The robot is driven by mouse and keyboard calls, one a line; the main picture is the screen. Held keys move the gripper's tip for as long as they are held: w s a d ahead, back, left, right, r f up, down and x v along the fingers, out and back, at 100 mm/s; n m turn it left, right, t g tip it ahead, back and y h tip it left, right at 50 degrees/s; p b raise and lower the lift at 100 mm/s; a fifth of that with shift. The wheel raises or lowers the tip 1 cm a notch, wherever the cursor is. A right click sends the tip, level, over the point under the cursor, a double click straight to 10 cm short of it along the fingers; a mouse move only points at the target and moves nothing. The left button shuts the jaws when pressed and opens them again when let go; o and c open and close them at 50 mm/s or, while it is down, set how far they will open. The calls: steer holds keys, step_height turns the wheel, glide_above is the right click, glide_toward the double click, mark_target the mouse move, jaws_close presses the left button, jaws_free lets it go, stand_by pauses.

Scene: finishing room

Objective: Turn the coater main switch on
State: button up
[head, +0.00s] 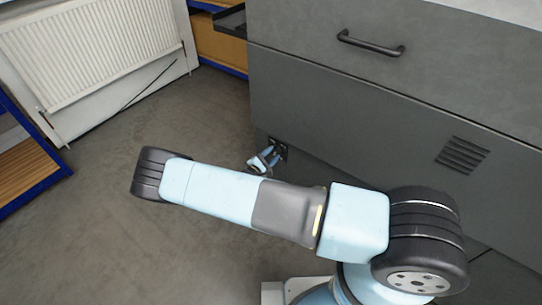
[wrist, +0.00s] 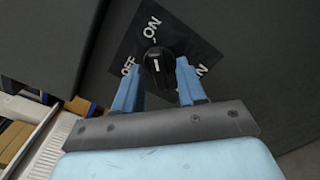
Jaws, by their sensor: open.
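The coater main switch is a black rotary knob (wrist: 156,66) with a white pointer line, on a dark plate (wrist: 180,38) on the grey cabinet front. White lettering reads "ON" above the knob and "OFF" to its left; lettering to its right is partly hidden by a finger. The pointer line looks roughly upright in the picture. My gripper (wrist: 157,75) is open, one blue finger on each side of the knob. I cannot tell whether the fingers touch it. In the head view my gripper (head: 271,155) is low at the cabinet, in front of the small dark plate (head: 281,149).
The grey cabinet (head: 340,110) has a bar handle (head: 371,44) above and a vent (head: 463,154) to the right. A white radiator (head: 90,50) and blue-framed shelving (head: 25,160) stand at the left. The floor (head: 100,225) between is clear.

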steer(key=v, duration=1.3)
steer(key=shift+s+a, duration=0.25)
